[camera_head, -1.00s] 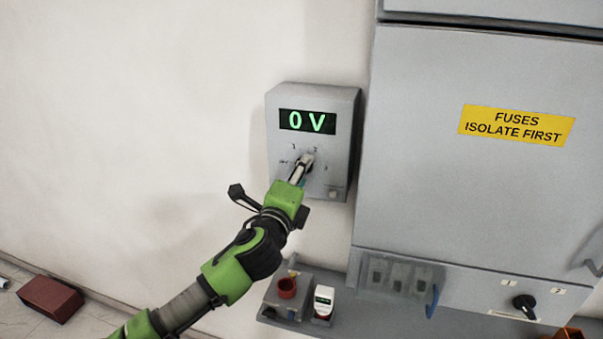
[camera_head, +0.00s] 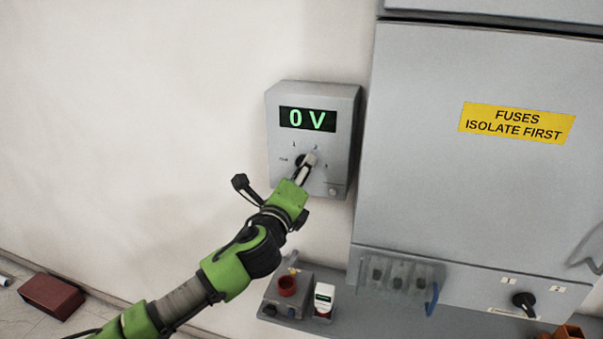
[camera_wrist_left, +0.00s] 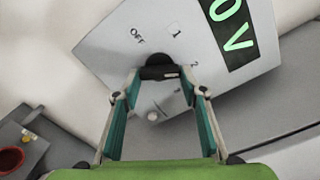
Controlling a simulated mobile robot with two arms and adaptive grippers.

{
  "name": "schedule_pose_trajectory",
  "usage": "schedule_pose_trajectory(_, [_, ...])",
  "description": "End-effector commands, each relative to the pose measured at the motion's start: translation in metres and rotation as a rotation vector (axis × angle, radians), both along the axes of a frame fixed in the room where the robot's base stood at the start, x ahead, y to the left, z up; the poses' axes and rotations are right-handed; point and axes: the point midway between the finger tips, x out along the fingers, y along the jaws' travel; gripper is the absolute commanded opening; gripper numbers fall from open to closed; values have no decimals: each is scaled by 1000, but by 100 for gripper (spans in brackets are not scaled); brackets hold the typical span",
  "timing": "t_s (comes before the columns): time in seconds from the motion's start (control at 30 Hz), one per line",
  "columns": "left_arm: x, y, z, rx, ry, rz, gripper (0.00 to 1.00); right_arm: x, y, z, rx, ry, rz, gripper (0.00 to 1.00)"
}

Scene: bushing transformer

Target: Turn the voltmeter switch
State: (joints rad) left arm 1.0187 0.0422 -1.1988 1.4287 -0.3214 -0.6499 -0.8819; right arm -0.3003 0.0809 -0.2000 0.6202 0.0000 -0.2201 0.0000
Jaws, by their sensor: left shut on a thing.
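The voltmeter (camera_head: 340,105) is a grey wall box whose green display reads 0 V. Its black rotary switch (camera_head: 300,160) sits below the display, among marks for OFF, 1, 2 and a further position partly hidden. My left gripper (camera_head: 309,162) reaches up to the switch from below left and is shut on it. In the left wrist view the black switch (camera_wrist_left: 160,62) lies between my fingertips (camera_wrist_left: 160,90), and the OFF, 1 and 2 labels show around it. I cannot tell exactly which mark the switch points at. My right gripper is not in view.
A grey cabinet (camera_head: 430,180) with a yellow fuse label (camera_head: 516,123) stands right of the voltmeter. The wall at left is clear.

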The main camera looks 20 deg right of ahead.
Motion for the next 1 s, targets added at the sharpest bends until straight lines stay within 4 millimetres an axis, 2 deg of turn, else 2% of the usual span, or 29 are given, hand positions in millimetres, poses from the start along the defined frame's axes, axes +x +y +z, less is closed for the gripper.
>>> schedule_pose_trajectory(0.03, [0,0,-2,1,3,1,17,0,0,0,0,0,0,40])
schedule_pose_trajectory(0.07, [0,0,-2,1,3,1,46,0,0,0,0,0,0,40])
schedule_pose_trajectory(0.1, [0,0,-2,1,3,1,56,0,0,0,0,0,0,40])
schedule_pose_trajectory(0.57, [-4,3,-1,-1,2,1,56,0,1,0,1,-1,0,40])
schedule_pose_trajectory(0.77, [-23,16,-1,-1,2,0,56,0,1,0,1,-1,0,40])
schedule_pose_trajectory(1.0, [-57,39,-2,-1,4,-1,56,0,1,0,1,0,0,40])
